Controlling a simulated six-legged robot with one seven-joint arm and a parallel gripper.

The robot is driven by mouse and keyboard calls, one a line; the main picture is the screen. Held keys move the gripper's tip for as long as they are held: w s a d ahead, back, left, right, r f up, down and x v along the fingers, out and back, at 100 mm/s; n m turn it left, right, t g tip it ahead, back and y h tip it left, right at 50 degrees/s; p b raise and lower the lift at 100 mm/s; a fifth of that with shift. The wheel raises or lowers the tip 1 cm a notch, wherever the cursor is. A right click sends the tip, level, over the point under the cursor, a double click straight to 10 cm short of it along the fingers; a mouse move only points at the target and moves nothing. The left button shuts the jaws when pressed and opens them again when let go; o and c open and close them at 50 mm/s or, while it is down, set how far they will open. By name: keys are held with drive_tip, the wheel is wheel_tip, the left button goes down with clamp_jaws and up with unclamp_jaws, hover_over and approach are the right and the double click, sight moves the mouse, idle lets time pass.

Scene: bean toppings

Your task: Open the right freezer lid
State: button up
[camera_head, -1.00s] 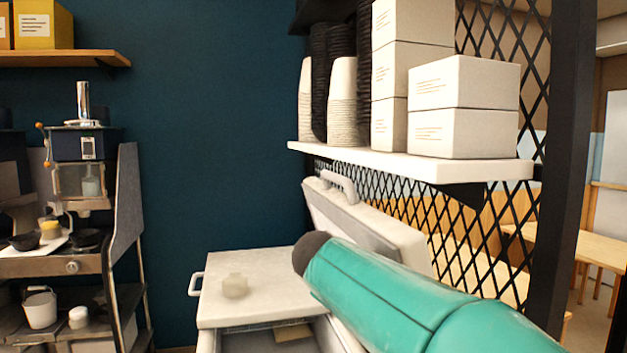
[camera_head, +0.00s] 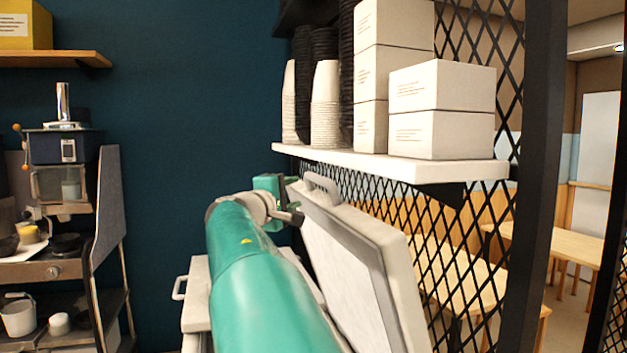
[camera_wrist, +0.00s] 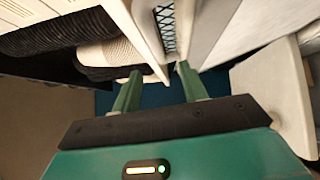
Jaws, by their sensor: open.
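The right freezer lid (camera_head: 398,285) stands raised and steeply tilted beside the black lattice, its framed inner face towards the left. Its light grey handle (camera_head: 322,186) is at the upper edge. My gripper (camera_head: 292,212) is at the left of the lid's upper edge, partly hidden by my arm. In the wrist view, the two green fingers of my gripper (camera_wrist: 158,82) are spread with nothing between them. A pale panel, likely the lid (camera_wrist: 240,35), is just right of the fingers there. Contact with the lid cannot be told.
The left freezer lid (camera_head: 194,292) lies flat, mostly hidden behind my arm. A white shelf (camera_head: 410,168) with cups (camera_head: 325,105) and boxes (camera_head: 440,110) hangs above the raised lid. The black lattice (camera_head: 480,270) stands behind it. A coffee machine (camera_head: 65,165) is at the left.

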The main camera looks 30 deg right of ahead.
sight(313, 180)
drive_tip(key=x, duration=1.3)
drive_tip(key=shift+w+d+r, duration=0.1)
drive_tip(key=shift+w+r, duration=0.3)
drive_tip(key=shift+w, duration=0.1)
clamp_jaws()
